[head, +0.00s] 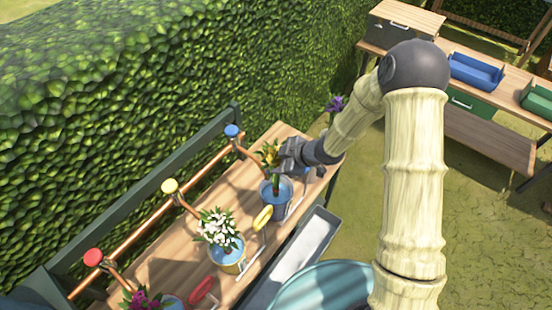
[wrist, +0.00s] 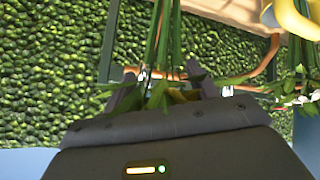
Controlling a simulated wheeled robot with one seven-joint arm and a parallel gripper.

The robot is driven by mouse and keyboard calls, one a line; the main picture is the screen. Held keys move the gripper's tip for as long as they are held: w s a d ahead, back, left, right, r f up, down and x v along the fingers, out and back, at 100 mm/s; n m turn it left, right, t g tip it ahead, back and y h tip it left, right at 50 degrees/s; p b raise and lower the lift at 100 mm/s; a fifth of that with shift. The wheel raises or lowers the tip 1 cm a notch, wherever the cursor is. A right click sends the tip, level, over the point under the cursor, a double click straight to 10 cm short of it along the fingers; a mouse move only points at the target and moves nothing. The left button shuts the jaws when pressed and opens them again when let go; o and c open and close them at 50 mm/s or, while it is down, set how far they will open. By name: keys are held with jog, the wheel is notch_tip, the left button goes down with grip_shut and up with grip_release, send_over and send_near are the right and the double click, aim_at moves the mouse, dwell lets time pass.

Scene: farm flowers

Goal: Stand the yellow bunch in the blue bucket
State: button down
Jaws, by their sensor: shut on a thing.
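The yellow bunch (head: 270,153) is upright in the head view, its green stems reaching down over the mouth of the blue bucket (head: 272,203). From this angle the stem ends appear inside the rim; I cannot tell whether they touch the bottom. My gripper (head: 284,158) comes from the right and is shut on the bunch above the bucket. In the wrist view, the stems (wrist: 165,45) run between the fingers of my gripper (wrist: 158,85), with leaves and a little yellow near the palm.
Blue (head: 232,131), yellow (head: 170,186) and red (head: 93,257) knobs top the pipes behind. A grey trough (head: 305,255) runs along the front.

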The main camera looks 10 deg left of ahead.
jog(key=shift+f+b, duration=0.5)
jog(key=shift+f, duration=0.35)
jog(key=shift+c, duration=1.8)
grip_release()
jog(key=p+v, duration=0.1)
jog(key=v, duration=1.6)
jog(key=shift+r, duration=0.2)
jog(key=shift+d, duration=0.15)
